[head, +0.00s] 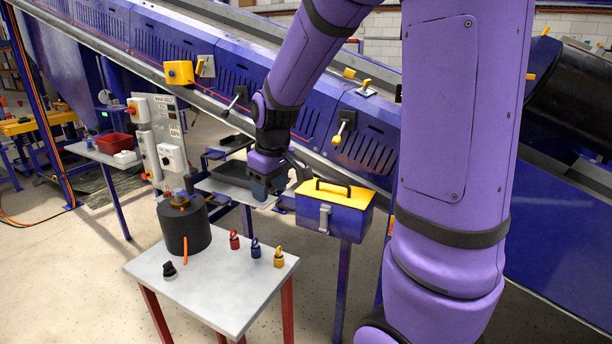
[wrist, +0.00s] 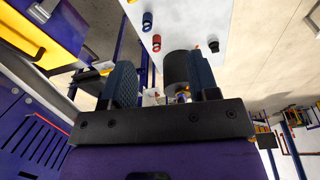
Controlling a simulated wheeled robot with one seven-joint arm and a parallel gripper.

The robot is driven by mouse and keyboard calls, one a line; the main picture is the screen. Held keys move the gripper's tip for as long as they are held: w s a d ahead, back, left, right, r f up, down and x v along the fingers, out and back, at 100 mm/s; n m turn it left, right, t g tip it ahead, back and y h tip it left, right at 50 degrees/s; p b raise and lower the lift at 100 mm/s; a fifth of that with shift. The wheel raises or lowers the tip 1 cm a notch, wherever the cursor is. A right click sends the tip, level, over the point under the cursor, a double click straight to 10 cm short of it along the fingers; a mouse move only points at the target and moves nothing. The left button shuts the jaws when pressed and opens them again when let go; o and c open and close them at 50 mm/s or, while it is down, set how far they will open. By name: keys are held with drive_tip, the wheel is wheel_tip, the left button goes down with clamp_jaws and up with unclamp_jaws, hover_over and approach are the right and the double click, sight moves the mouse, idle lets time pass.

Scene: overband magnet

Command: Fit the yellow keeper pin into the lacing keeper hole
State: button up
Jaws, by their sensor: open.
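My gripper (head: 264,190) points down over the side of the small grey shelf, its jaws apart with nothing seen held between them. The wrist view shows its two dark fingers (wrist: 162,88) spread wide. I cannot pick out the yellow keeper pin for certain. A small yellow piece (head: 366,84) stands on a pale plate on the conveyor's side, and another yellow piece (head: 348,73) is just left of it. A yellow-handled lever (head: 341,128) is below them. The lacing keeper hole cannot be made out in either view.
A blue toolbox with a yellow lid (head: 335,212) stands just right of my gripper. The white table (head: 220,285) bears a black cylinder (head: 183,228), a black knob (head: 169,270), and red (head: 234,240), blue (head: 255,248) and yellow (head: 279,257) padlock-like pieces. A dark tray (head: 233,172) lies on the shelf.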

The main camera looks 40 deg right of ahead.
drive_tip(key=s+a+r+m+t, duration=0.1)
drive_tip(key=s+a+r, duration=0.2)
drive_tip(key=s+r, duration=0.3)
drive_tip(key=s+a+r+m+t, duration=0.1)
drive_tip(key=s+a+r, duration=0.3)
drive_tip(key=s, duration=1)
wheel_tip(320, 180, up, 2)
drive_tip(key=shift+r+m+t, duration=0.1)
drive_tip(key=shift+m+t, duration=0.2)
drive_tip(key=shift+t, duration=0.4)
drive_tip(key=shift+s, duration=0.1)
drive_tip(key=shift+c, duration=0.3)
